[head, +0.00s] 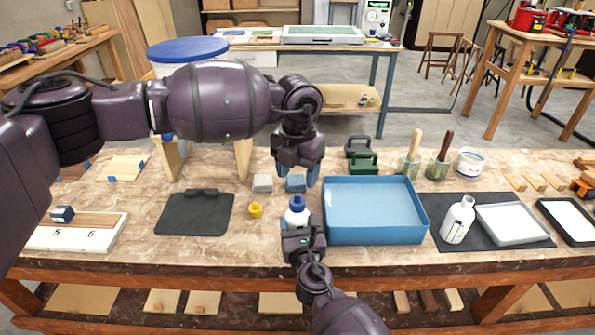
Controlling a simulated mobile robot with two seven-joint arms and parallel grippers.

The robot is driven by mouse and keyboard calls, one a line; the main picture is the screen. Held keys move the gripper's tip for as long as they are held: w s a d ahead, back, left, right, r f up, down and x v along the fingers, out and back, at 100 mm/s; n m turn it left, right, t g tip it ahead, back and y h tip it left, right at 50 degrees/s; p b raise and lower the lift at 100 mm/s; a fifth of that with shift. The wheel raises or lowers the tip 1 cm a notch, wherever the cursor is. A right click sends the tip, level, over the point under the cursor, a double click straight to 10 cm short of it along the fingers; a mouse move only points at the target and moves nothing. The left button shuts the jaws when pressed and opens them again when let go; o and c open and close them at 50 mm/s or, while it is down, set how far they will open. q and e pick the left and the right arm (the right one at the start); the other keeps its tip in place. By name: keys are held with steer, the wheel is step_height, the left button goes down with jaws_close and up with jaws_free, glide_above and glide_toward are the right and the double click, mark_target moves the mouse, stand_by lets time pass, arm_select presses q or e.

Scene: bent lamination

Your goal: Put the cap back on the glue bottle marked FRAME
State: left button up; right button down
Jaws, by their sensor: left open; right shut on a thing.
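A small white bottle with a blue top (296,203) stands upright just left of the blue tray. My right gripper (297,226) is shut on it from the near side and hides its lower part; no marking is readable. A loose yellow cap (255,209) lies on the bench to its left. My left gripper (297,178) is open and empty, pointing down beyond the held bottle, near a blue-grey block (295,184).
The blue tray (375,237) stands right of the held bottle. Brush jars (410,167) stand at the back right. A black mat (194,215) lies left.

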mark_target(298, 195)
arm_select(q)
steer(key=n, duration=0.5)
steer(key=shift+n, duration=0.4)
steer(key=shift+a+f, duration=0.1)
steer(key=shift+f, duration=3.95)
